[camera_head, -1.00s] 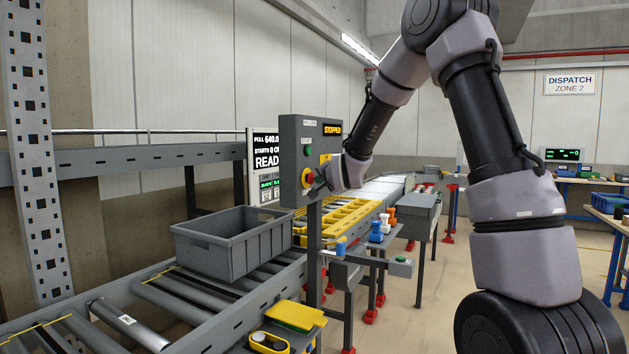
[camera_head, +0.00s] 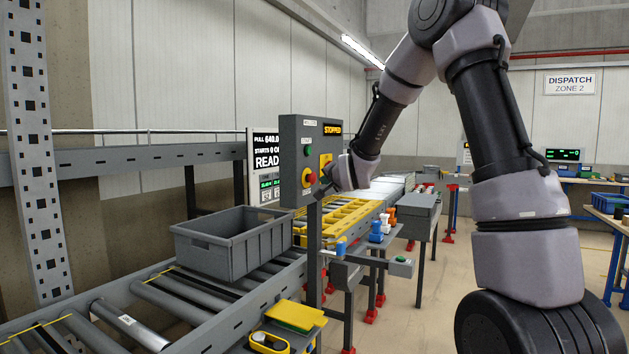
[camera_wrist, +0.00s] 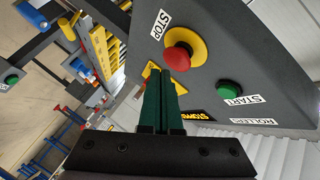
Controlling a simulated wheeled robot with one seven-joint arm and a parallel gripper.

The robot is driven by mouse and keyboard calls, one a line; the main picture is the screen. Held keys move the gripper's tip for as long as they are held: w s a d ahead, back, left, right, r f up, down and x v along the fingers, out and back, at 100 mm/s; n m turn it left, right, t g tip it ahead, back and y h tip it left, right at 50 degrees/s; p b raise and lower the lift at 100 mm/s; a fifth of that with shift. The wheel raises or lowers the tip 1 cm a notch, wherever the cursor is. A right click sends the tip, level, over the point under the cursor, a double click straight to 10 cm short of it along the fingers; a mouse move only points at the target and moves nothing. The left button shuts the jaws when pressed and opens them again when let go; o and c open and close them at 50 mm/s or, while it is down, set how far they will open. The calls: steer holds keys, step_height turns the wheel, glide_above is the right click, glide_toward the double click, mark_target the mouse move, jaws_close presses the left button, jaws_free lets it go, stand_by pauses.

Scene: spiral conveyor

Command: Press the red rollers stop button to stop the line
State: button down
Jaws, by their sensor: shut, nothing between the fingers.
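The red stop button (camera_head: 309,178) sits on a yellow ring low on the front of the grey control box (camera_head: 291,165). In the wrist view the red button (camera_wrist: 178,57) shows large, with a STOP label beside it. My gripper (camera_head: 319,193) is shut and empty, just right of and below the button. In the wrist view its green fingers (camera_wrist: 165,75) end close to the button's lower edge; a small gap seems to lie between, but contact is hard to judge. The display (camera_head: 332,129) on the box reads STOPPED.
A green START button (camera_wrist: 228,88) is on the same face. A grey bin (camera_head: 228,243) stands on the roller conveyor (camera_head: 175,310) below the box. Open floor lies to the right.

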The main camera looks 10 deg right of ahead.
steer(key=s+d, duration=0.1)
steer(key=d, duration=0.1)
steer(key=s+d, duration=0.2)
stand_by(0.3)
steer(key=shift+w, duration=0.1)
steer(key=s+d+r+n+g+h, duration=0.1)
steer(key=s+d+r+g, duration=0.15)
steer(key=s, duration=0.65)
steer(key=s+d+r+n+g+h, duration=0.1)
steer(key=s+d+r+n+g, duration=0.2)
steer(key=s, duration=0.7)
steer(key=s+n+g+y, duration=0.1)
steer(key=s+g, duration=0.1)
steer(key=s, duration=1.7)
steer(key=shift+a+f+n, duration=0.2)
steer(key=shift+a+n, duration=0.1)
steer(key=shift+g, duration=0.25)
